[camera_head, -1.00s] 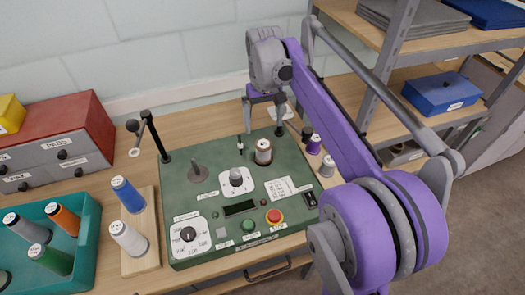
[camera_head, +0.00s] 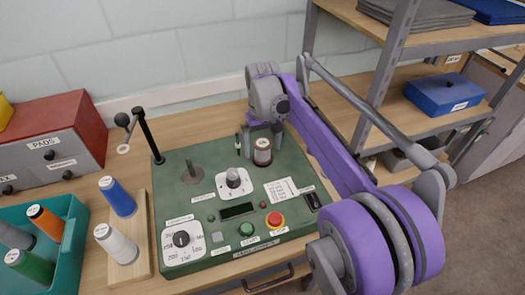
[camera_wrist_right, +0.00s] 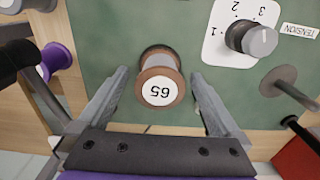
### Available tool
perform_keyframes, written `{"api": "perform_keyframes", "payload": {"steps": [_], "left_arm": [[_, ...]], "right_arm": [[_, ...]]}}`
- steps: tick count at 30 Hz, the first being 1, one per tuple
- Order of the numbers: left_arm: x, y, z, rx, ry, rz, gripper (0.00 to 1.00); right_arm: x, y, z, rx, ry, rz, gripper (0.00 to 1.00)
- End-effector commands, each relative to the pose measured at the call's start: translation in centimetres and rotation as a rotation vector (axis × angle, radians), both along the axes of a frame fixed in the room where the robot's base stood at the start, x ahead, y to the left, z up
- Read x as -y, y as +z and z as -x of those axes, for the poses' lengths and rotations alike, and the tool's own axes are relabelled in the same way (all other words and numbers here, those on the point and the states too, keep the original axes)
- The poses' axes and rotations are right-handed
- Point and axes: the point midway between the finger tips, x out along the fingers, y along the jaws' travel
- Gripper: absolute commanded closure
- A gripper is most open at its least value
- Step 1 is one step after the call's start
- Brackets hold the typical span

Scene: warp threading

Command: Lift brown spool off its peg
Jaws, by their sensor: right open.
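The brown spool (camera_head: 262,152) stands upright at the back right of the green machine panel (camera_head: 205,200). In the right wrist view the brown spool (camera_wrist_right: 160,78) shows a white top label reading 65. My right gripper (camera_head: 262,140) reaches down around the spool from behind. In the right wrist view the open fingers of my right gripper (camera_wrist_right: 158,100) lie one on each side of the spool, with a gap on both sides. The peg is hidden by the spool. My left gripper is not in view.
A tension dial (camera_head: 233,178) sits left of the spool, and a bare post (camera_head: 190,172) stands farther left. A red stop button (camera_head: 274,220) is at the front. Blue (camera_head: 118,198) and white (camera_head: 116,244) spools stand on a wooden board. A purple spool (camera_wrist_right: 56,60) is beside the panel.

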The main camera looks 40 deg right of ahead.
Motion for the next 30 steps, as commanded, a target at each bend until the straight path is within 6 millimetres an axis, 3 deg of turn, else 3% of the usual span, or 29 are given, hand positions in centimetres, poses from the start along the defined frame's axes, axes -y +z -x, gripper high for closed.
{"api": "perform_keyframes", "payload": {"steps": [2,15,20,30], "left_arm": [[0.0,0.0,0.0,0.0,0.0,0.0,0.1],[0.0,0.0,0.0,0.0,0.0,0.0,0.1],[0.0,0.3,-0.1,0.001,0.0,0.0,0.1],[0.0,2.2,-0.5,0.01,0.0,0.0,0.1]], "right_arm": [[0.0,0.0,0.0,0.0,0.0,0.0,0.0],[0.0,0.1,0.0,0.0,0.0,0.0,0.75],[0.0,0.3,0.0,0.0,0.0,0.0,0.75],[0.0,2.7,0.0,0.001,0.0,0.0,0.75]]}}
